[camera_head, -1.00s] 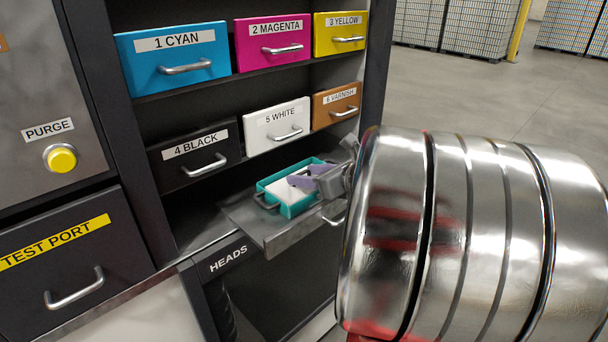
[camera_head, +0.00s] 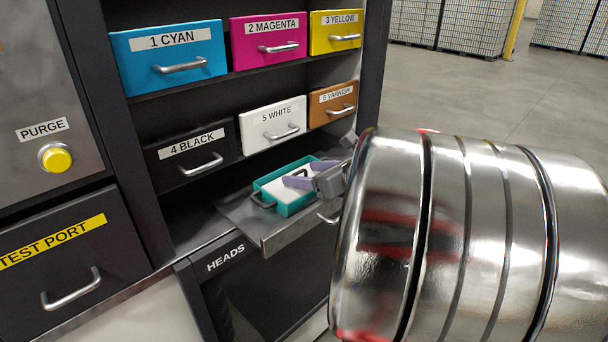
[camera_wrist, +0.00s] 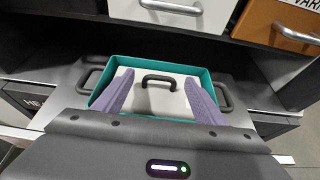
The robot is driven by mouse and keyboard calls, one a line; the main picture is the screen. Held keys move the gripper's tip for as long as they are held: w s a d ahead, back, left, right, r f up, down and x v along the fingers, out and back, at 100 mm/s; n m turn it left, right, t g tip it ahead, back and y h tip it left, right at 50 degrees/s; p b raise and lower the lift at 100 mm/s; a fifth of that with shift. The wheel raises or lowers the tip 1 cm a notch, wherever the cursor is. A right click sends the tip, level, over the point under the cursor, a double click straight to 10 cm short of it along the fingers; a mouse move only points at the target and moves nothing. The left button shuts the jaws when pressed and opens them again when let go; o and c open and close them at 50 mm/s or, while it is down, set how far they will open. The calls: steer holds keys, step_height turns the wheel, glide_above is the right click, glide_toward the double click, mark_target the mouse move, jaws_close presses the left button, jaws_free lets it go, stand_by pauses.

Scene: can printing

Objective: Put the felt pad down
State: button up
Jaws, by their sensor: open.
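The felt pad (camera_wrist: 142,101) looks like a pale, flat block with a dark loop handle on top. It lies inside a teal tray (camera_wrist: 208,75) with raised walls and dark side handles. The tray also shows in the head view (camera_head: 292,209), resting on a pulled-out metal shelf (camera_head: 262,233). My gripper (camera_wrist: 157,86) has two purple fingers, spread open on either side of the pad's handle and apart from it. In the head view my gripper (camera_head: 307,174) is low over the tray and partly hides the pad.
Ink drawers stand behind and above the tray, including the white drawer (camera_head: 273,126), the black drawer (camera_head: 193,157) and the varnish drawer (camera_head: 332,105). A test port drawer (camera_head: 55,255) and a yellow purge button (camera_head: 57,159) are at left. Open floor lies at right.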

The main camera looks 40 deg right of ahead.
steer(key=v, duration=1.1)
stand_by(0.6)
